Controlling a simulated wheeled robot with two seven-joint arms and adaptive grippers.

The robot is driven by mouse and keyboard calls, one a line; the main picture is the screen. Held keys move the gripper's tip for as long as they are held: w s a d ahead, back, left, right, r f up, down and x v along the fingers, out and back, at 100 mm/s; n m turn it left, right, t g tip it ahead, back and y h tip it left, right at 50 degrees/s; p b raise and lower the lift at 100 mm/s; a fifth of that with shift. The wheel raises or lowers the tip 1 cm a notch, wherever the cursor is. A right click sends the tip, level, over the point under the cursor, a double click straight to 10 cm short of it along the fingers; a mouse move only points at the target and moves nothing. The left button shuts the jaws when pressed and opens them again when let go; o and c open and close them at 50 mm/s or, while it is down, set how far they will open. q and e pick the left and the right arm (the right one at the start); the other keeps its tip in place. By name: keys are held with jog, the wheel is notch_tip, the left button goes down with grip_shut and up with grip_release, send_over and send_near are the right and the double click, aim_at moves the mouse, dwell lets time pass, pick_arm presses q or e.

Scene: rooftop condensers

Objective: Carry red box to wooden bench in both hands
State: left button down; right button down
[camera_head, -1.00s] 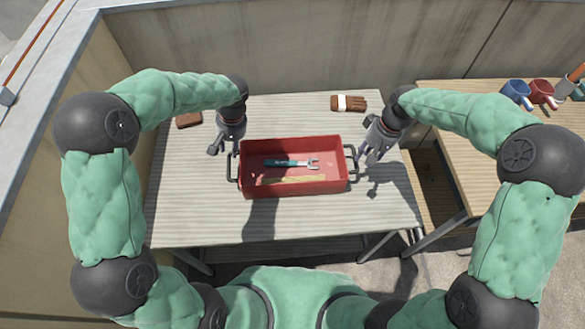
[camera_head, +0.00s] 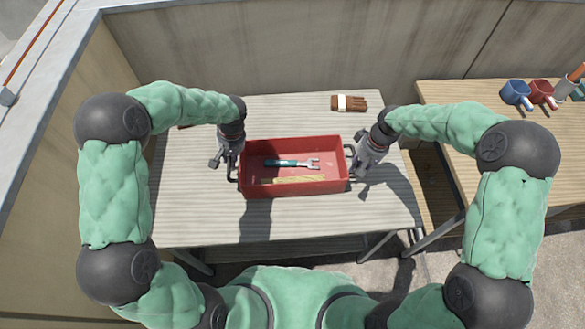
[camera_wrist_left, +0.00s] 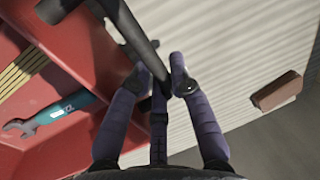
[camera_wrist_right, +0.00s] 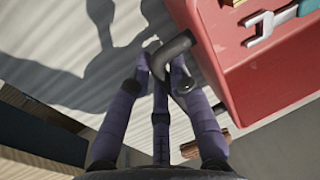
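The red box (camera_head: 290,188) sits on a pale slatted table (camera_head: 200,225), a wrench with a teal handle (camera_head: 286,163) and a yellow folded ruler (camera_head: 293,180) inside it. My left gripper (camera_head: 229,168) is at its left handle; in the left wrist view the fingertips (camera_wrist_left: 165,76) close around the black handle bar (camera_wrist_left: 128,28). My right gripper (camera_head: 357,170) is at the right handle; in the right wrist view the fingertips (camera_wrist_right: 162,68) close around that handle (camera_wrist_right: 177,46). A wooden bench (camera_head: 480,160) stands to the right.
A brown-and-white brush-like item (camera_head: 349,103) lies at the table's back. A gap separates table and bench. A wall (camera_head: 300,50) runs behind.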

pick_arm(q)
jog(key=shift+w+r, duration=0.1)
pick_arm(e)
jog(key=shift+w+r, duration=0.1)
dwell(0.3)
pick_arm(q)
jog(key=shift+r, duration=0.15)
pick_arm(e)
jog(key=shift+r, duration=0.15)
